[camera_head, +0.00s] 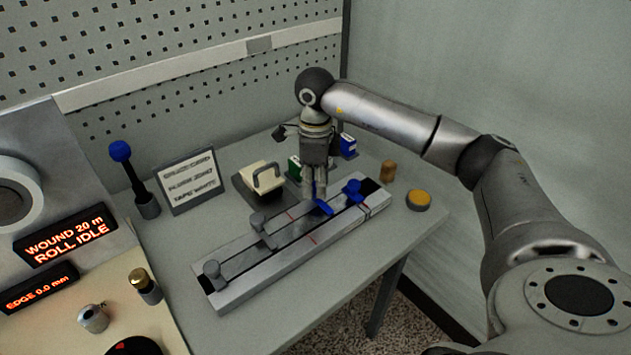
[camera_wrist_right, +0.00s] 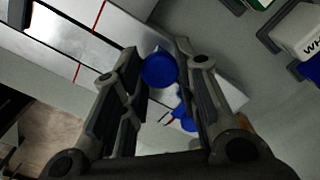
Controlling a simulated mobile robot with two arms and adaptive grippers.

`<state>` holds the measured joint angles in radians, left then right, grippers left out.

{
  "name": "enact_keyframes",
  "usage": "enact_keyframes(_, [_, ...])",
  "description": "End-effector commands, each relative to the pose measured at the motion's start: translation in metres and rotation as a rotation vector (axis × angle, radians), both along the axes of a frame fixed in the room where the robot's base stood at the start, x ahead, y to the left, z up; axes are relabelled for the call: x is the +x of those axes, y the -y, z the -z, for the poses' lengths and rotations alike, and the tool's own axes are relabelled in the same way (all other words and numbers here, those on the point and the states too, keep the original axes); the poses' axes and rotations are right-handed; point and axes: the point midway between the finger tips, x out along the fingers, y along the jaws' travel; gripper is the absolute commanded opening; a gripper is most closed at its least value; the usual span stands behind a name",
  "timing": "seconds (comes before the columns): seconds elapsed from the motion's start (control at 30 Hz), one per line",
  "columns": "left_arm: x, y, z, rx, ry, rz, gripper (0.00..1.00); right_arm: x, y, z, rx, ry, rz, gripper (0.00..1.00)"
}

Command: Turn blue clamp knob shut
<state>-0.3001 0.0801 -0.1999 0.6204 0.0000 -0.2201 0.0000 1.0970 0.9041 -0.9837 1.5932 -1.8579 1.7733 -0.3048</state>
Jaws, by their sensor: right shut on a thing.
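The grey splice rail (camera_head: 240,284) lies slantwise on the table, with a dark slot and red marks. My right gripper (camera_head: 318,198) points down at the rail's right half, its fingers shut on a blue knob (camera_head: 323,208). In the right wrist view the round blue knob (camera_wrist_right: 159,68) sits between the fingertips (camera_wrist_right: 158,60). A second blue knob (camera_head: 353,188) stands at the rail's right end, clear of the fingers; it shows in part in the wrist view (camera_wrist_right: 186,121). The knob's lower part is hidden. My left gripper is not in view.
A cream-topped tool (camera_head: 265,178), a sign (camera_head: 188,182) and a blue-topped post (camera_head: 121,152) stand behind. A yellow button (camera_head: 419,199) and a brown cylinder (camera_head: 388,171) are at right. A console (camera_head: 50,170) fills the left.

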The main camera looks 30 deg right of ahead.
Motion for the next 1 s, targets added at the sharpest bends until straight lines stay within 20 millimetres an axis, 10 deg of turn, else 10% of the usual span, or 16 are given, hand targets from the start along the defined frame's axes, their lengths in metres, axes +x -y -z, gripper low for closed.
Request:
enact_keyframes(0.2, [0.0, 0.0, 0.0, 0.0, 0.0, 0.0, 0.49, 0.001, 0.0, -0.002, 0.0, 0.005, 0.0, 0.04])
enact_keyframes(0.23, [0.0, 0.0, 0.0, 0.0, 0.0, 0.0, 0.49, 0.001, 0.0, -0.002, 0.0, 0.005, 0.0, 0.29])
enact_keyframes(0.4, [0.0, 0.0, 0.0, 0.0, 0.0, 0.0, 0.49, 0.001, 0.0, -0.001, 0.0, 0.004, 0.0, 0.51])
enact_keyframes(0.77, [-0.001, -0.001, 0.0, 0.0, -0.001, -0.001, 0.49, 0.001, 0.0, -0.004, 0.0, 0.003, 0.001, 0.51])
enact_keyframes(1.0, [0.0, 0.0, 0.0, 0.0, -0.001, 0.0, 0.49, 0.002, 0.0, -0.041, 0.001, 0.007, 0.0, 0.51])
